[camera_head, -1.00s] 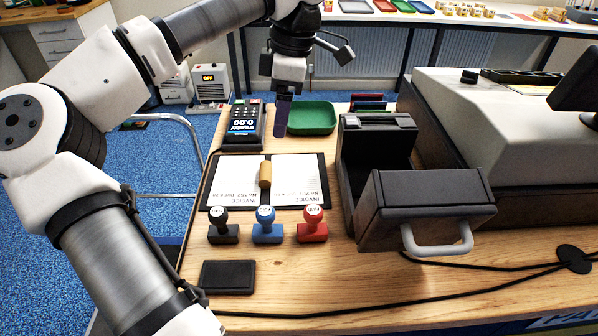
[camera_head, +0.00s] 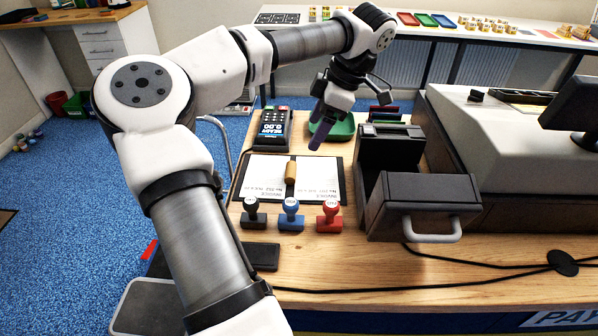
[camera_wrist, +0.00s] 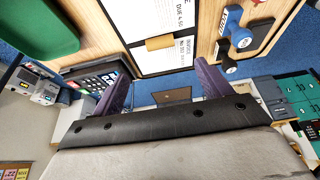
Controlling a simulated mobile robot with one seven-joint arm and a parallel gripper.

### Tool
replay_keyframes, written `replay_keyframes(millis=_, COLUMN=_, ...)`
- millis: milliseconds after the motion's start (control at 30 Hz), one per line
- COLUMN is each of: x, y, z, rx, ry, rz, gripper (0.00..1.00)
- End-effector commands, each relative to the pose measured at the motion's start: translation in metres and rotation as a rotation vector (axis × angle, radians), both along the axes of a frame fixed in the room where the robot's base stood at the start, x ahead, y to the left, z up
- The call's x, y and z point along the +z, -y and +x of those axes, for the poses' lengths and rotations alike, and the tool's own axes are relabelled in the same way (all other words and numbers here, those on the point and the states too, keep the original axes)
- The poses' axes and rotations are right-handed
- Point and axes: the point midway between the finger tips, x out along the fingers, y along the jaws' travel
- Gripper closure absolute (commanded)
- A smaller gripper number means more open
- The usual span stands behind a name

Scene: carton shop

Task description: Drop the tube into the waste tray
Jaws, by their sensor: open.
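The tube, a short tan roll (camera_head: 290,172), lies on the open invoice book (camera_head: 263,178), across its middle. It also shows at the top of the wrist view (camera_wrist: 160,43), beyond my fingertips and apart from them. My gripper (camera_head: 317,137) is open and empty, with purple fingers. It hangs behind and slightly right of the tube in the head view. The wrist view shows the two fingers spread apart (camera_wrist: 163,82). A green tray (camera_head: 343,130), which looks like the waste tray, sits behind the book, partly hidden by my gripper; a green corner shows in the wrist view (camera_wrist: 42,22).
A card terminal (camera_head: 272,128) stands left of the tray. Black, blue (camera_head: 291,214) and red (camera_head: 330,215) stamps line the book's front edge. A black box with a handle (camera_head: 423,205) stands at the right. A black pad (camera_head: 262,256) and cables lie on the front counter.

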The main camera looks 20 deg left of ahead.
Motion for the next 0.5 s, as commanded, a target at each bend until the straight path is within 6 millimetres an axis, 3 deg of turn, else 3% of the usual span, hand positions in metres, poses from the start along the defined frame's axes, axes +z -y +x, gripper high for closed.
replay_keyframes(millis=233, x=-0.044, y=-0.017, z=-0.006, rx=-0.002, ry=-0.003, rz=-0.003, gripper=0.23)
replay_keyframes(millis=500, x=-0.065, y=-0.027, z=-0.009, rx=-0.001, ry=-0.001, rz=-0.001, gripper=0.23)
